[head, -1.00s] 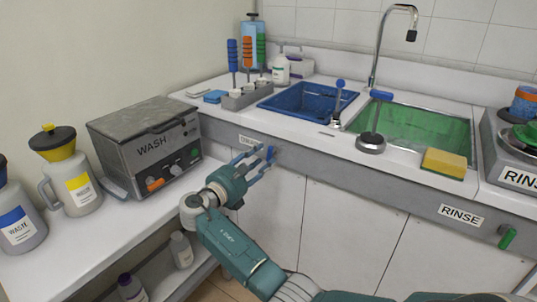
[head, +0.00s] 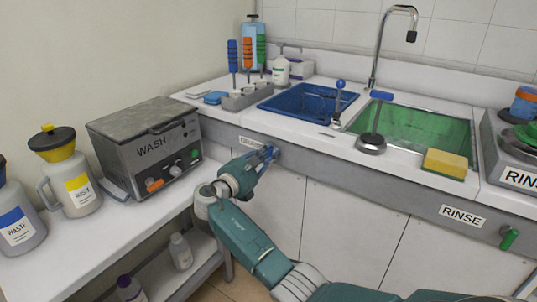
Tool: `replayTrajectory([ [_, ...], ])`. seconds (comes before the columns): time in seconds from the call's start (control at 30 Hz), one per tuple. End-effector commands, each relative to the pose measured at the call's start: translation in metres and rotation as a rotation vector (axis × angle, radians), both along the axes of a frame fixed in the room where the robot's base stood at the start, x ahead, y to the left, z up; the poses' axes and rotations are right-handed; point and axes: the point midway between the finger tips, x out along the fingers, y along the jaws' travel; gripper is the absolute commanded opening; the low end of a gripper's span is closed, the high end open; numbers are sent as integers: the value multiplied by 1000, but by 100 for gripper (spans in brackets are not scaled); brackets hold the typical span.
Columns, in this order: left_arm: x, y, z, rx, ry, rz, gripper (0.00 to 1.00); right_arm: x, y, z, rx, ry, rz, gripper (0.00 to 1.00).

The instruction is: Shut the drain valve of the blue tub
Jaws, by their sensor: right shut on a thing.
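The blue tub (head: 290,103) is set into the counter at the back, left of the green basin. Its drain valve is on the grey front panel below it, beside a partly covered label. My right gripper (head: 266,154) is at this valve, its fingers shut on the valve handle. The fingers hide most of the handle, so I cannot tell how far it is turned. My left gripper is not in view.
The grey WASH machine (head: 150,147) and waste jugs (head: 70,182) stand on the left bench. White cabinet doors (head: 340,224) lie below the counter.

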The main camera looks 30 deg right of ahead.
Motion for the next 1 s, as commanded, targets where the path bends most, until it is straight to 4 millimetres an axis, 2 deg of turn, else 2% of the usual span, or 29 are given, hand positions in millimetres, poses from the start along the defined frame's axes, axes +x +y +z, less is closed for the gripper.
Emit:
replayTrajectory([
  [0.27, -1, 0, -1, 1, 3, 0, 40, 0, 0, 0, 19, -45, 0, 0],
  [0.57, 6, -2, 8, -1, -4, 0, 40, -1, 0, 0, 96, -234, 0, 0],
  [0.87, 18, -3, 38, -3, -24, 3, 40, -3, -1, -1, 205, -496, -1, 0],
  [1.0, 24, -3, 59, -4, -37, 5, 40, -3, -1, -1, 257, -620, -1, 0],
])
